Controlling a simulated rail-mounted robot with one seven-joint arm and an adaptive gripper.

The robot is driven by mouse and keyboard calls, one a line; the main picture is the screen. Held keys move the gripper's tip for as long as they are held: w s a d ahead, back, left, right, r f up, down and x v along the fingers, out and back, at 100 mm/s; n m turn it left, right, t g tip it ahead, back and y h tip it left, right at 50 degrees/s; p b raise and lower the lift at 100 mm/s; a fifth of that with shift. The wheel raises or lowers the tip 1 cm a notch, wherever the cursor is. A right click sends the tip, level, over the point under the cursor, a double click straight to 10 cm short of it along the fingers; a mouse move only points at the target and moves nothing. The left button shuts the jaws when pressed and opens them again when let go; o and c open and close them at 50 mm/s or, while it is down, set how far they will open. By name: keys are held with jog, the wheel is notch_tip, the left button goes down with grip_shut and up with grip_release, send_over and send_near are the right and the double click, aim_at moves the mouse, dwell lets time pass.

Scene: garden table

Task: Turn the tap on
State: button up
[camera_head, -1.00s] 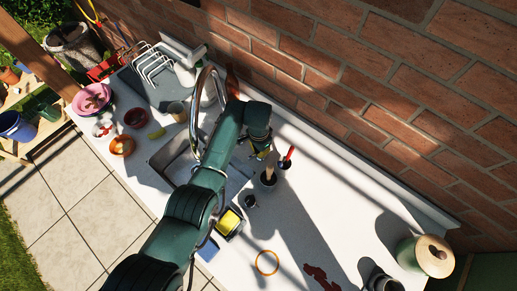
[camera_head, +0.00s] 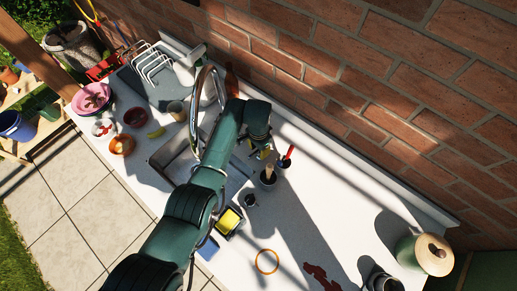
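The tap (camera_head: 195,105) is a tall chrome arched spout rising over the sink (camera_head: 164,157), a rectangular metal basin set in the white counter. My dark green arm crosses in front of the sink and hides part of it and the base of the tap. No tap handle can be made out. My gripper (camera_head: 262,153) points down below the wrist, right of the tap and apart from the spout. It is small and mostly hidden by the wrist, so its fingers cannot be read.
A pot with a red-handled tool (camera_head: 287,157) and a dark cup (camera_head: 268,177) stand close to my gripper. A yellow sponge (camera_head: 229,221) in a holder lies below the sink. Bowls (camera_head: 122,145) and a dish rack (camera_head: 150,70) are left. A brick wall (camera_head: 330,60) runs behind.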

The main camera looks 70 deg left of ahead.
notch_tip(320, 180, up, 12)
jog(key=shift+f, duration=0.15)
dwell(0.6)
